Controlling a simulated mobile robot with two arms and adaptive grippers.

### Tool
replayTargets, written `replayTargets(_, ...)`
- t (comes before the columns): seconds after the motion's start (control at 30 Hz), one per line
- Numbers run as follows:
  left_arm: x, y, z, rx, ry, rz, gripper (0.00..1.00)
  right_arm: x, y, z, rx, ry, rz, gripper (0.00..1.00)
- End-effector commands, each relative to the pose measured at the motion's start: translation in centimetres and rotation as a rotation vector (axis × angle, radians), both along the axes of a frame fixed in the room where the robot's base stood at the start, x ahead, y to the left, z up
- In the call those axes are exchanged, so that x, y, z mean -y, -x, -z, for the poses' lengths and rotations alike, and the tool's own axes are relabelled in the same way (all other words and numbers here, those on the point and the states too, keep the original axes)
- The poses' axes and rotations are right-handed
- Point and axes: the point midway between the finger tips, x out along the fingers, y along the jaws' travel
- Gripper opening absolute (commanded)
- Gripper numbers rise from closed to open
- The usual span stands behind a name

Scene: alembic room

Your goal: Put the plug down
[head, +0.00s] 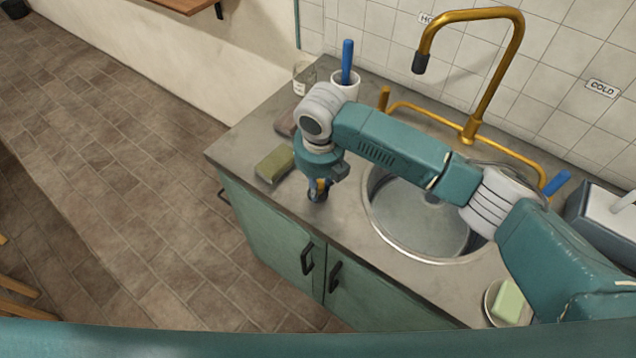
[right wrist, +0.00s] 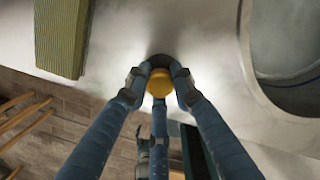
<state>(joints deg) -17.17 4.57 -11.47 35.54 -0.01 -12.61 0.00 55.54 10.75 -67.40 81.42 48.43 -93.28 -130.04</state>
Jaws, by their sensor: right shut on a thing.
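The plug has a brass-yellow knob (right wrist: 159,84) and a dark round base (right wrist: 160,63), seen in the right wrist view between my fingers. My right gripper (right wrist: 160,80) is shut on the knob. In the head view my right gripper (head: 318,189) points down over the counter, left of the sink and near the front edge, and the plug is mostly hidden by the fingers. The base is at or just above the counter; I cannot tell if it touches. My left gripper is not in view.
The steel sink (head: 425,225) lies to the right. A green sponge (head: 275,163) lies close on the left; it also shows in the right wrist view (right wrist: 62,35). A white cup (head: 345,86) with a blue-handled brush and a glass jar (head: 303,75) stand behind. The counter (head: 340,225) is bare near the gripper.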

Motion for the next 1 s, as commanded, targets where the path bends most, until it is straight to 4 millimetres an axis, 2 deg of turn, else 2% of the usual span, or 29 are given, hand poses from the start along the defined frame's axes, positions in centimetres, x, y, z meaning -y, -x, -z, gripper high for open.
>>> replayTargets(0.03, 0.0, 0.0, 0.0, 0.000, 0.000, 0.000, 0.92, 0.0, 0.0, 0.1, -0.001, 0.000, 0.000, 0.29)
replayTargets(0.1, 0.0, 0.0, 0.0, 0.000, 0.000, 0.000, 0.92, 0.0, 0.0, 0.1, -0.001, 0.000, 0.000, 0.43)
replayTargets(0.37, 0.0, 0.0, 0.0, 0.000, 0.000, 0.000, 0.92, 0.0, 0.0, 0.0, -0.001, 0.000, 0.000, 0.43)
replayTargets(0.5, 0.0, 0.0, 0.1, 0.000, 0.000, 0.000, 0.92, 0.0, 0.0, -0.7, 0.001, 0.000, 0.000, 0.43)
replayTargets(0.63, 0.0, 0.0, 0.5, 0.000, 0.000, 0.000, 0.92, 0.0, 0.2, -2.6, 0.004, -0.003, -0.001, 0.43)
replayTargets(1.0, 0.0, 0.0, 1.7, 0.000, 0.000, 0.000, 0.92, 0.1, 1.1, -10.0, 0.001, 0.000, -0.001, 0.43)
